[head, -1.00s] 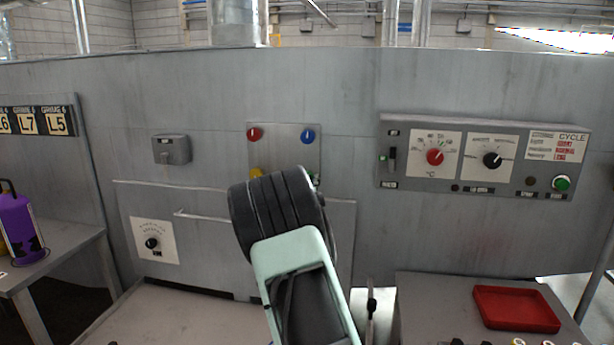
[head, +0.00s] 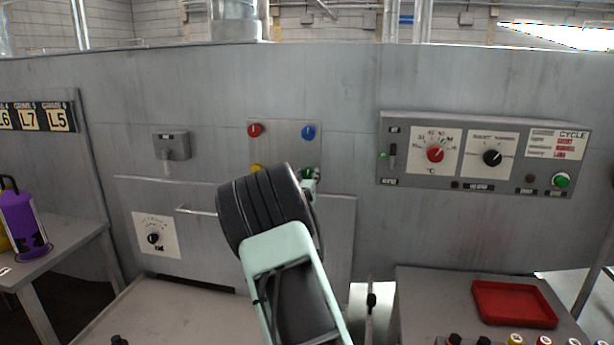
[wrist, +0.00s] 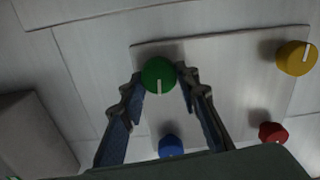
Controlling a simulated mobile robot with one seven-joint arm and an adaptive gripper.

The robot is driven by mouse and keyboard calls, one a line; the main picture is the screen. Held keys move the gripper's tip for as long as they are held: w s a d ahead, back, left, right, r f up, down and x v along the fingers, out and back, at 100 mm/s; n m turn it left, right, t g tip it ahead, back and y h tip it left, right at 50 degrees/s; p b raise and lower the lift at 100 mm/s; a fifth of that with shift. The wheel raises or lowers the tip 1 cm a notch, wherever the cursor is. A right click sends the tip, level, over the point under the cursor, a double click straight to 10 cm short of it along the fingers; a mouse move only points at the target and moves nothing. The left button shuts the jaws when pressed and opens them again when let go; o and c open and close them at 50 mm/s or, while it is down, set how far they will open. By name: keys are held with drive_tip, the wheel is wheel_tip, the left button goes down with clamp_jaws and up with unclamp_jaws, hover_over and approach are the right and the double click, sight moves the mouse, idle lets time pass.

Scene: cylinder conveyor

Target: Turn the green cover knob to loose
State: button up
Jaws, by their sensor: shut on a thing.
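The green cover knob (wrist: 158,77) sits between my two fingertips in the wrist view, on a plate with other knobs. Its white mark points toward the bottom of that view. My gripper (wrist: 160,72) is shut on it, one finger at each side. In the head view the green knob (head: 307,172) shows just above my wrist, at the lower right of the plate (head: 285,150). My gripper (head: 309,185) is small there and partly hidden by my arm.
A red knob (head: 255,130), a blue knob (head: 308,132) and a yellow knob (head: 257,168) share the plate. A control panel (head: 400,190) is to the right. A handle (head: 195,211) is on the cover at left. A red tray (head: 513,304) lies at lower right.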

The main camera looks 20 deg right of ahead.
drive_tip(key=o, duration=1.2)
drive_tip(key=shift+c, duration=0.2)
drive_tip(key=shift+a, duration=0.1)
drive_tip(key=v, duration=1.2)
drive_tip(key=shift+f, duration=0.1)
